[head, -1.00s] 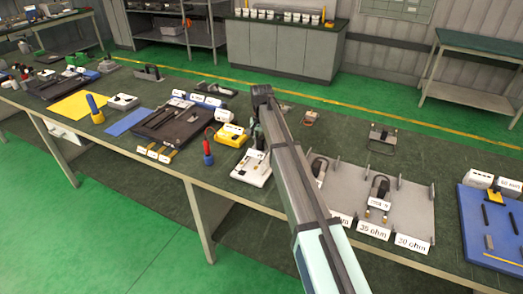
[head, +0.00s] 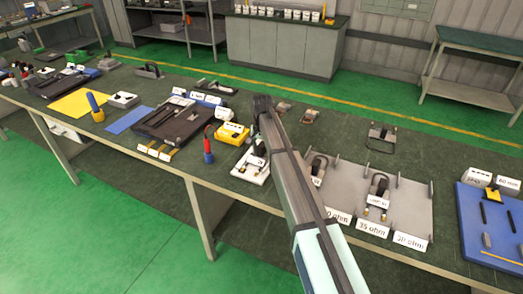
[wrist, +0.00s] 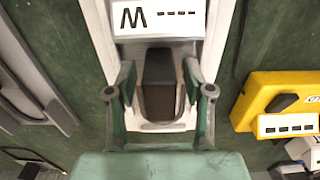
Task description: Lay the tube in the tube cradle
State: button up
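My gripper (wrist: 160,92) points down with its two green fingers apart. A dark block (wrist: 160,70) stands between the fingers, with a narrow gap visible on each side. The block rises from a white base plate (wrist: 147,127) bearing a label (wrist: 160,17). In the head view the white plate (head: 243,170) lies near the bench's front edge, with my arm partly over it and my gripper largely hidden. I cannot tell for sure which thing is the tube or the tube cradle. Dark rods (head: 485,214) lie on a blue board (head: 470,245) at the right.
A yellow meter (wrist: 285,103) is close to the right in the wrist view. Beyond my arm, a grey board (head: 412,205) with upright posts and ohm labels covers the bench. A black tray (head: 195,130) and a red-and-blue tool (head: 208,148) are to the left.

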aim_at(261, 145)
notch_tip(261, 145, up, 12)
jog(key=b, duration=0.2)
jog(key=shift+r+b, duration=0.15)
jog(key=shift+b, duration=0.15)
jog(key=shift+s, duration=0.1)
dwell(0.4)
